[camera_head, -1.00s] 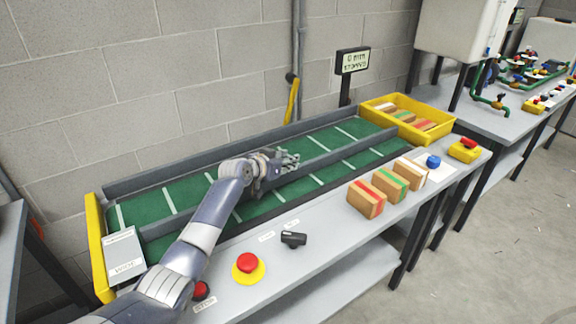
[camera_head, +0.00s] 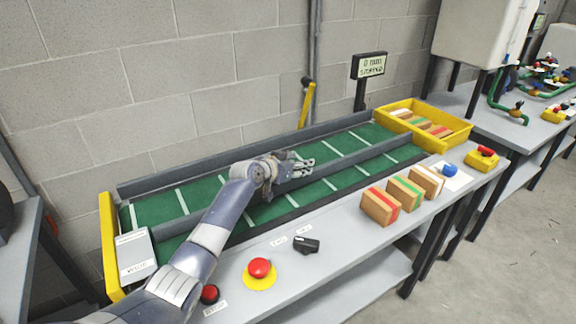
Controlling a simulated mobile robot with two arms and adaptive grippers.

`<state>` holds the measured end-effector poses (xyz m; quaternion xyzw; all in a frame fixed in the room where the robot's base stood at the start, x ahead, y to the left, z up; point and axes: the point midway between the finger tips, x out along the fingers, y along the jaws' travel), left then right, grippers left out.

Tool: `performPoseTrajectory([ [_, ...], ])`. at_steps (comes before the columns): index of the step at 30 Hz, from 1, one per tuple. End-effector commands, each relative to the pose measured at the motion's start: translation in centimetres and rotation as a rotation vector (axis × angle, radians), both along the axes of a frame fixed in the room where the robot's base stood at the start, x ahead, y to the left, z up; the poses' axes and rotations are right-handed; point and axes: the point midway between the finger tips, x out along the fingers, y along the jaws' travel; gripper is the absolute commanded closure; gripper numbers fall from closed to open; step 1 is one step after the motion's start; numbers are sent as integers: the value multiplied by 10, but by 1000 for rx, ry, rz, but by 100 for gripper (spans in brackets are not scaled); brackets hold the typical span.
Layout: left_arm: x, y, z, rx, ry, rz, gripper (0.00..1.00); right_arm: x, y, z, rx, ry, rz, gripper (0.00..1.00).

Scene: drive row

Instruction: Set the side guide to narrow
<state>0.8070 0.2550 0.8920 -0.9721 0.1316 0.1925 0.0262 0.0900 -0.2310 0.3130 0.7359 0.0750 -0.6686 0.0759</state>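The conveyor has a green belt (camera_head: 200,194) with white cross lines. A grey guide rail (camera_head: 362,152) runs lengthwise over the belt, with green showing on both sides of it. A second grey rail (camera_head: 225,158) runs along the back edge. My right gripper is not in view.
A red button (camera_head: 260,268), a black knob (camera_head: 306,245) and several striped boxes (camera_head: 380,205) stand on the front ledge. A yellow crate (camera_head: 455,139) holding boxes is at the belt's right end. A display (camera_head: 369,65) stands behind.

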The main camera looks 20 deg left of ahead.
Motion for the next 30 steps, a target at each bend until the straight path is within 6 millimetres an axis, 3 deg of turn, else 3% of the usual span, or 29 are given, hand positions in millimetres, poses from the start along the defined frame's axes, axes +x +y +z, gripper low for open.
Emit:
performPoseTrajectory([
  [21,-87,27,36,5,-1,3,52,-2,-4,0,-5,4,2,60],
  [30,-103,32,44,2,-1,5,52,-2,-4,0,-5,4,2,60],
])
